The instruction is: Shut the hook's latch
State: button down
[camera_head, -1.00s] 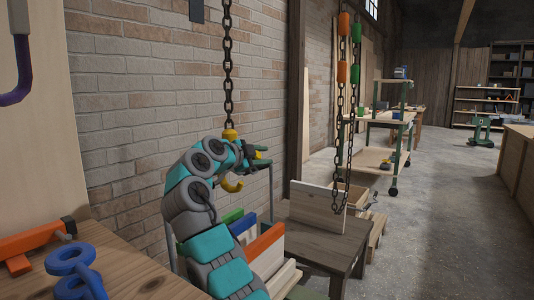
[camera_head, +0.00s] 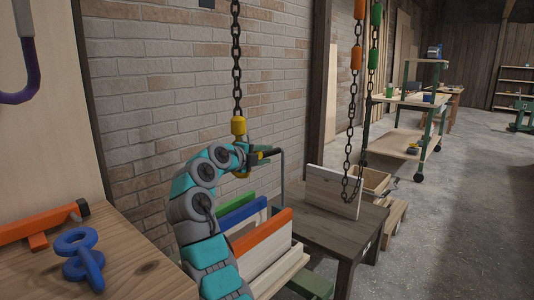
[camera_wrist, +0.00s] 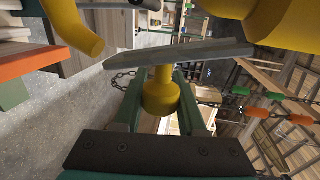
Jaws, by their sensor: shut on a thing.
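The yellow hook (camera_head: 238,126) hangs on a dark chain in front of the brick wall in the head view, its lower part mostly hidden by my arm. In the wrist view its thick body (camera_wrist: 285,25) is at upper right and its curved tip (camera_wrist: 78,25) at upper left. The latch (camera_wrist: 200,54) is a flat grey bar lying across the space between them. Its left end is close to the tip; I cannot tell if they touch. My gripper (camera_wrist: 162,100) has its green fingers on both sides of the latch's yellow knob (camera_wrist: 162,92), shut on it.
A workbench (camera_head: 140,260) with an orange clamp and a blue ring-shaped part is at left. A rack of coloured boards (camera_head: 262,240) stands below the hook. A dark low table (camera_head: 335,232) and another hanging chain (camera_head: 350,150) are to the right. Open floor lies further right.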

dwell(0.4)
jog(key=c, duration=0.8)
grip_release()
jog(key=shift+a, duration=0.1)
jog(key=shift+o, duration=0.2)
